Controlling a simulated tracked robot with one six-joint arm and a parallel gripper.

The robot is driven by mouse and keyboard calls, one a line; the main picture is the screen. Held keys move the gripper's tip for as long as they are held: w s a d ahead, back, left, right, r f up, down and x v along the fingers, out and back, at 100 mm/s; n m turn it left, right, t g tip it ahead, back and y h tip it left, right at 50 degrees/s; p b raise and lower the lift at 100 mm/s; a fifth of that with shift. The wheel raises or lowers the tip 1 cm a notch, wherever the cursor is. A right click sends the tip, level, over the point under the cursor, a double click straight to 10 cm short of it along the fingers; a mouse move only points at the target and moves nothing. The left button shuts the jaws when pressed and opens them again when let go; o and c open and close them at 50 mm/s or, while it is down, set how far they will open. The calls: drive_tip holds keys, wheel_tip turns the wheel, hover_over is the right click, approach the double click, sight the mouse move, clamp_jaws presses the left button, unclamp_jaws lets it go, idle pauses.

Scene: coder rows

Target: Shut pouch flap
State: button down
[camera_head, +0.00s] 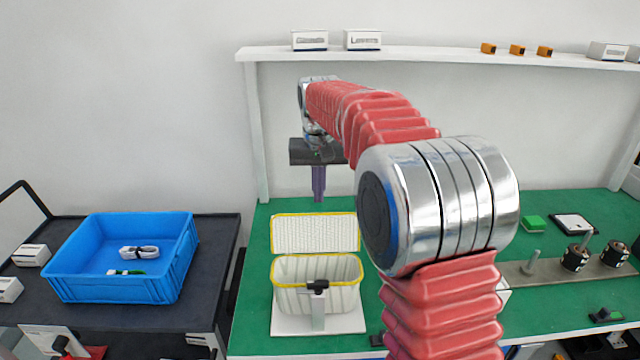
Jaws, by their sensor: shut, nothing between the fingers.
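The pouch (290,302) is a pale ribbed container with a yellow rim, standing on a white base on the green bench. Its flap (315,233), a white patterned panel edged in yellow, stands open behind the mouth. A small black clip on a light post (318,310) is at the pouch's front. My gripper (318,198) points down above the flap, apart from it. Its purple fingers are shut with nothing between them. My arm hides the bench right of the pouch.
A blue crate (115,285) with cables inside stands on a dark table at left. A white shelf (440,54) with small boxes runs above the bench. A green block (532,223) and black cylindrical parts (576,258) sit at right. Green bench (250,300) left of the pouch is clear.

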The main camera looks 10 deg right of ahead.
sight(315, 231)
drive_tip(key=shift+s+a+f, duration=0.1)
drive_tip(key=shift+s+f, duration=0.4)
drive_tip(key=shift+f, duration=0.25)
drive_tip(key=shift+s+a+f, duration=0.1)
drive_tip(key=shift+s+f, duration=0.45)
drive_tip(key=shift+f, duration=0.2)
drive_tip(key=shift+s+a+f, duration=0.1)
drive_tip(key=shift+s+f, duration=0.4)
drive_tip(key=shift+f, duration=0.25)
drive_tip(key=shift+s+a+r, duration=0.1)
drive_tip(key=shift+a+r, duration=0.05)
drive_tip(key=shift+t, duration=0.3)
